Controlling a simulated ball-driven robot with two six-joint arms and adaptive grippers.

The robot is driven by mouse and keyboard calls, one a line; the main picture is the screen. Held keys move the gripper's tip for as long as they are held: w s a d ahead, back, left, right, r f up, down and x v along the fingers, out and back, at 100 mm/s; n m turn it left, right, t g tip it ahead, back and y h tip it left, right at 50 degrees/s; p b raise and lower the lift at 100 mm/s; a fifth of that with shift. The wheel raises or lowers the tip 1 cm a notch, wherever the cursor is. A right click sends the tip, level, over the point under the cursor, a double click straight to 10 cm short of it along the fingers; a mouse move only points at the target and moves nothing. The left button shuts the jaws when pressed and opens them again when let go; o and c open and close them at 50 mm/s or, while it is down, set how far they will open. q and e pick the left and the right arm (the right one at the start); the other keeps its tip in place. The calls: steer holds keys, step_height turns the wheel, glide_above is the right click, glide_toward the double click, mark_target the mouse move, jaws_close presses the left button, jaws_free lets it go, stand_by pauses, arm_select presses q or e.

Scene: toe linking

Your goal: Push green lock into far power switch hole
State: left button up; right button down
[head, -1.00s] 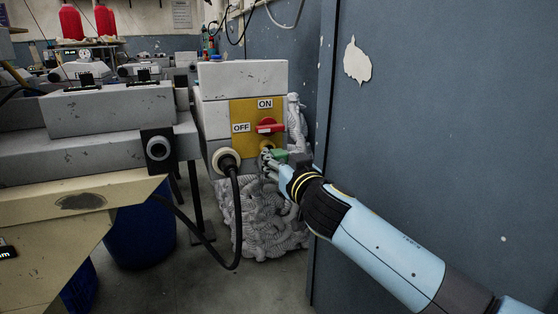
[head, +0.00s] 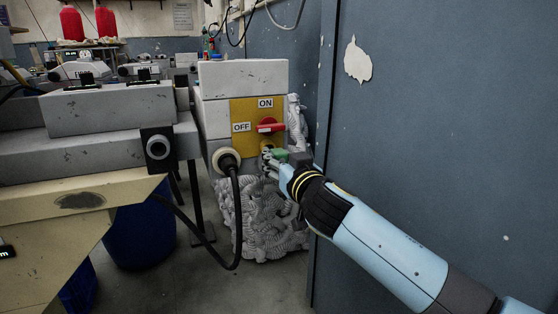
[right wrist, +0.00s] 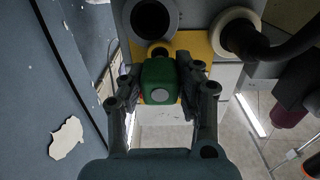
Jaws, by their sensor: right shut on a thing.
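The green lock (right wrist: 161,82) is between the fingers of my right gripper (right wrist: 158,75), which is shut on it. In the head view the lock (head: 280,154) shows small beside my right gripper (head: 270,159), just below the red switch handle (head: 270,125). The power switch is a yellow plate (head: 240,113) marked ON and OFF on a grey box. A brass-coloured ring (right wrist: 158,49) on the plate lies just beyond the lock in the right wrist view. The gripper partly covers the lower plate, and I cannot tell whether the lock touches the ring. My left gripper is not in view.
A thick black cable (head: 236,205) hangs from a round socket (head: 226,160) left of the plate. A blue-grey wall (head: 440,110) stands close on the right. A grey machine (head: 90,140) stands at left. Pale tangled material (head: 265,220) lies below the box.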

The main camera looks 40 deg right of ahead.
steer(key=shift+w, duration=0.15)
steer(key=shift+w+d, duration=0.1)
steer(key=shift+w, duration=0.25)
steer(key=shift+b+x, duration=0.3)
steer(key=shift+x, duration=0.85)
steer(key=c, duration=0.9)
jaws_free()
steer(key=shift+o, duration=0.2)
